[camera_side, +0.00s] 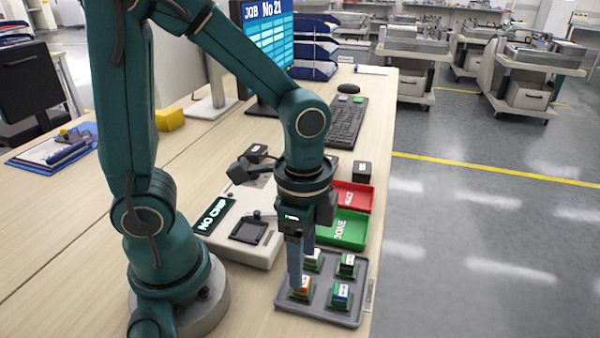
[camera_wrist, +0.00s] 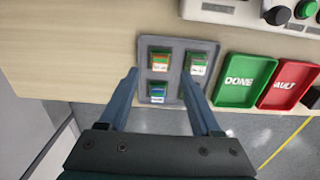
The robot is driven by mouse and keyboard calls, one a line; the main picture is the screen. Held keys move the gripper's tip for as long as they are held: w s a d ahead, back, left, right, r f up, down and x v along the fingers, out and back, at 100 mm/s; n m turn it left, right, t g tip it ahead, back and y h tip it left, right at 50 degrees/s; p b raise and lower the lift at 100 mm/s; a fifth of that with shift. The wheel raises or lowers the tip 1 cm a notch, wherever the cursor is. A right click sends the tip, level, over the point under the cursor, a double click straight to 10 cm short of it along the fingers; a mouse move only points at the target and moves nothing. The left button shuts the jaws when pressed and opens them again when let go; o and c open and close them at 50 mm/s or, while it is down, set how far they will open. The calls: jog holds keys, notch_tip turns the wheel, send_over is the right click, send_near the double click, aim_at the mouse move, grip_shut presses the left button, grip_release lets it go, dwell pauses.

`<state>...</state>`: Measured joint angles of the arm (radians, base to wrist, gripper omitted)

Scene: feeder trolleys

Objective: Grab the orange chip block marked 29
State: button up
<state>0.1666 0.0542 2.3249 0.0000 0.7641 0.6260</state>
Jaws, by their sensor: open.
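The orange-topped chip block (camera_side: 302,284) sits on a green base in the grey tray (camera_side: 283,300), at its near left in the side view. It also shows in the wrist view (camera_wrist: 160,62); its number is too small to read. My gripper (camera_side: 302,266) is open and points down over the tray, one finger close beside the orange block. In the wrist view my gripper (camera_wrist: 158,75) has its fingers spread either side of the column with the orange and blue blocks. Nothing is visibly held. Contact with the orange block cannot be told.
The tray also holds a blue block (camera_side: 341,294), a black-topped block (camera_side: 347,264) and a white-topped block (camera_side: 313,257), all close by. A green DONE tray (camera_side: 344,229), a red tray (camera_side: 352,196) and a NO CHIP machine (camera_side: 262,252) adjoin. The monitor (camera_side: 268,45) reads JOB No 21.

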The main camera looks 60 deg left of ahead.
jog(key=shift+f, duration=2.35)
grip_shut()
